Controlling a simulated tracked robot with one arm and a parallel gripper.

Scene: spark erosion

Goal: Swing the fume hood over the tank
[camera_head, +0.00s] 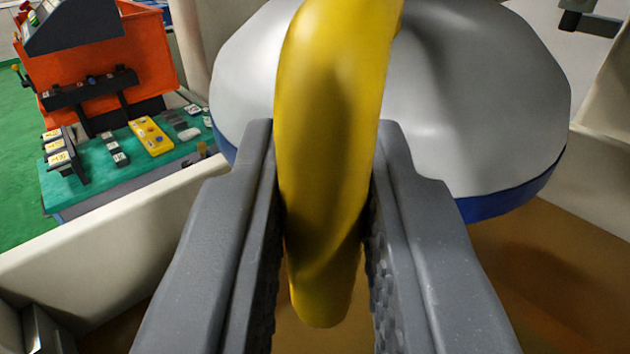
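The fume hood (480,100) is a pale grey dome with a blue rim, filling the upper middle and right of the view. A thick yellow handle (325,130) stands in front of it and runs down between my fingers. My gripper (323,175) has a grey finger against each side of the handle and appears closed on it. The tank (110,255) has cream walls with brown fluid or floor inside, seen below the hood at right and low at left. The hood overlaps part of the tank in this view; its height above it is hard to judge. My fingers and the handle hide the middle.
At left, outside the tank wall, a green-topped bench (125,175) carries several small blocks and a yellow plate (151,136). An orange cabinet (140,55) stands behind it on green floor. A dark bracket (590,20) is at the upper right.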

